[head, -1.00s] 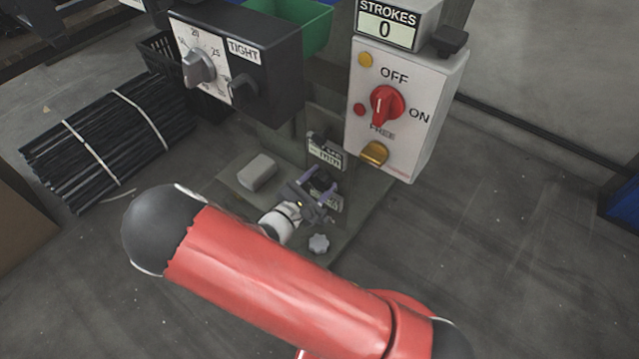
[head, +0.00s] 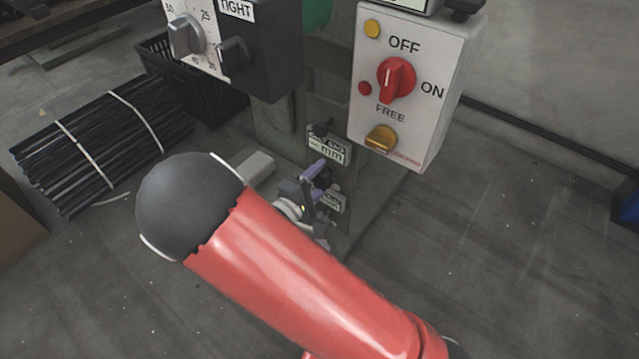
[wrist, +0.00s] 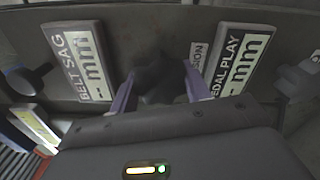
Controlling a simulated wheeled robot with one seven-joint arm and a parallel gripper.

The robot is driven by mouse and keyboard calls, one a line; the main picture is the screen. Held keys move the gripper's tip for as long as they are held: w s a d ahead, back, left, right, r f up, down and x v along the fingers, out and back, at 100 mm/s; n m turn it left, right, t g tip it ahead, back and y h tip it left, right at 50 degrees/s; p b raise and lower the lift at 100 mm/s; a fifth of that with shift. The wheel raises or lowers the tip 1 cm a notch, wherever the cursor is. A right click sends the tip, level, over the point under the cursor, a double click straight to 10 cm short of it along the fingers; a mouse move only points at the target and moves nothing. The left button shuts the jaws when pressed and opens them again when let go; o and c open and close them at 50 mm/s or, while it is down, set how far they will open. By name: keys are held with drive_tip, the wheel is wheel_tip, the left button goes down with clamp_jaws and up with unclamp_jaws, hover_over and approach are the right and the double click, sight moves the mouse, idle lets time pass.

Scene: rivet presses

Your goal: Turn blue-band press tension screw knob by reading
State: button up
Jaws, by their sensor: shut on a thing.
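My gripper (wrist: 160,90) has its two purple fingers on either side of a dark lobed knob (wrist: 160,75) in the wrist view, and is shut on it. A label ending in "ION" (wrist: 199,55) shows beside the knob, partly hidden by a finger. A "BELT SAG -- mm" display (wrist: 77,60) is to the left and a "PEDAL PLAY -- mm" display (wrist: 240,60) to the right; both show dashes. In the head view my gripper (head: 318,180) is low on the press body, where the knob is hard to make out. No blue band is visible.
Another dark knob (wrist: 28,79) sits at the left of the wrist view, and one (wrist: 296,80) at the right. In the head view, a white box (head: 408,90) carries a red OFF/ON switch (head: 397,79). A black tube bundle (head: 105,145) lies left on the floor.

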drive_tip(key=shift+m+b, duration=0.35)
drive_tip(key=shift+m, duration=0.25)
drive_tip(key=o, duration=1)
drive_tip(key=shift+c, duration=0.2)
drive_tip(key=shift+s+a, duration=0.1)
drive_tip(key=v, duration=0.7)
drive_tip(key=shift+s+a+p, duration=0.2)
drive_tip(key=shift+s+p, duration=0.05)
drive_tip(key=shift+p, duration=0.15)
